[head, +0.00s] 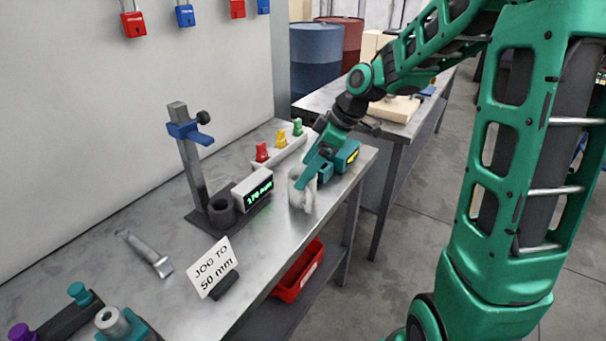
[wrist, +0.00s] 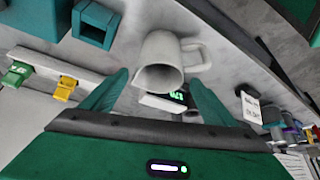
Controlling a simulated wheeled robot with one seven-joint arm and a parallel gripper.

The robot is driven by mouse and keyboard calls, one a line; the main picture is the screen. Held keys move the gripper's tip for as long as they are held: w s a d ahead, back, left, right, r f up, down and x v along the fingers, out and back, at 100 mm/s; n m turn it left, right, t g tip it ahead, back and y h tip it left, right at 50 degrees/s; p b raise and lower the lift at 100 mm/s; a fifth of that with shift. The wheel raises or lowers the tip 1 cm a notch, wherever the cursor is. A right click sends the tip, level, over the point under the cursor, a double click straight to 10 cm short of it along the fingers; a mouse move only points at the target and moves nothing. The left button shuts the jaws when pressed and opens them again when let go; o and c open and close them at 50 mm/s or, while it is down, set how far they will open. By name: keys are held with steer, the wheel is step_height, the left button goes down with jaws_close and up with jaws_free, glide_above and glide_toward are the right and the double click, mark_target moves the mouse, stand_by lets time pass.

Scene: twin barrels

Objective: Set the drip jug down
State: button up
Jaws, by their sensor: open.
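The drip jug (head: 301,195) is a pale grey cup-shaped vessel at the right-hand part of the metal bench (head: 165,205). It appears to rest upright on the bench top near the front edge, partly covered by my gripper in the head view. In the wrist view the jug (wrist: 160,58) shows its open mouth and its handle, just beyond and between the fingertips. My gripper (wrist: 158,85) is open, with its two green fingers apart and a gap on each side of the jug. In the head view my gripper (head: 305,176) is right at the jug.
A digital readout (head: 252,189) and a post stand (head: 187,150) are left of the jug. A tray of coloured pieces (head: 280,150) lies behind, and a teal block (head: 347,156) to the right. A "JOG TO 50 mm" sign (head: 213,267) stands nearer. A red bin (head: 298,272) is below.

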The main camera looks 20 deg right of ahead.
steer(key=v, duration=0.9)
steer(key=s+d+f+m+g+h, duration=0.1)
steer(key=s+d+m, duration=0.3)
steer(key=s, duration=0.5)
steer(key=s+d+f+m+g+h, duration=0.1)
steer(key=s+d+f+m+h, duration=0.1)
steer(key=s+m, duration=0.6)
steer(key=s+d+f+m+h, duration=0.2)
steer(key=s+d+f+m, duration=0.2)
steer(key=s, duration=0.7)
steer(key=shift+s+d+m+g, duration=0.3)
steer(key=shift+d+m+g, duration=0.1)
steer(key=shift+d+m, duration=0.6)
steer(key=shift+a, duration=0.2)
